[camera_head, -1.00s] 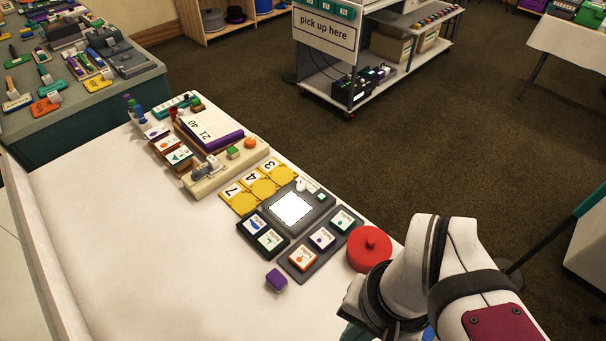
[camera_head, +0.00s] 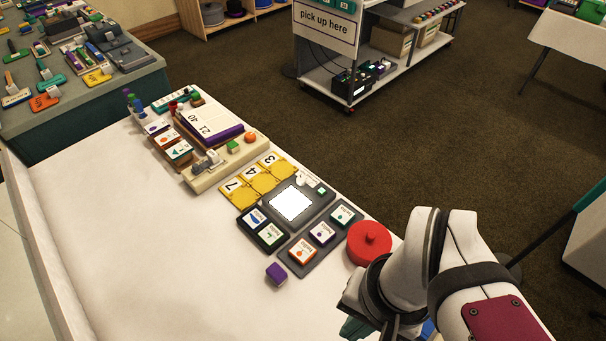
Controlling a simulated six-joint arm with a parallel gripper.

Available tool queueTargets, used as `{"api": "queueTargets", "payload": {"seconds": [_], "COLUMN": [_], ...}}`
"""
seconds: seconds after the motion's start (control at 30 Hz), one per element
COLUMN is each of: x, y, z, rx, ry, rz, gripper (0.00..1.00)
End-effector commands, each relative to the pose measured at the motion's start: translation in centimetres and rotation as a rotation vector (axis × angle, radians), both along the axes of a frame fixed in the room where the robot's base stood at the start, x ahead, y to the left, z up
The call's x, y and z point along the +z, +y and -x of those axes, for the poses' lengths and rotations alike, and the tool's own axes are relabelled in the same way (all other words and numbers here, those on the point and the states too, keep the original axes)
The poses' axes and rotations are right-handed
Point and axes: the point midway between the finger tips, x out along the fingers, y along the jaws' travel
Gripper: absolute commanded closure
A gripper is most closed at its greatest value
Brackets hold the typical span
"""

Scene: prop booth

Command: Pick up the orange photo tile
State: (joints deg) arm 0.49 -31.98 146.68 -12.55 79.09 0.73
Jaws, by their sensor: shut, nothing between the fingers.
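The orange photo tile (camera_head: 302,251) is a white-faced square with an orange mark and orange edge. It lies on the near end of a dark grey tray (camera_head: 317,258). A purple-marked tile (camera_head: 322,233) and a teal-marked tile (camera_head: 342,216) lie on the same tray. My gripper (camera_head: 356,328) is at the bottom edge of the view, below and to the right of the orange tile and apart from it. Only part of it shows, with dark teal fingers that are shut and empty. My arm hides the rest.
A red round lidded pot (camera_head: 369,243) stands between the tray and my arm. A purple block (camera_head: 276,273) lies left of the orange tile. A grey pad with a lit white square (camera_head: 291,204) and yellow number tiles (camera_head: 262,184) lie behind. The white table (camera_head: 150,250) is bare at left.

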Motion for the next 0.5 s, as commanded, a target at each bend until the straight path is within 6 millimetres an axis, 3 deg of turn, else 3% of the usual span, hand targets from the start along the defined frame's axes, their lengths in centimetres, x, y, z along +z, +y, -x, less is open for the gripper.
{"api": "queueTargets", "payload": {"seconds": [0.03,0.37,0.5], "x": [0.0,0.0,0.0], "y": [0.0,0.0,0.0], "z": [0.0,0.0,0.0], "rx": [0.0,0.0,0.0], "ry": [0.0,0.0,0.0], "rz": [0.0,0.0,0.0], "gripper": [0.93,0.33,0.3]}}
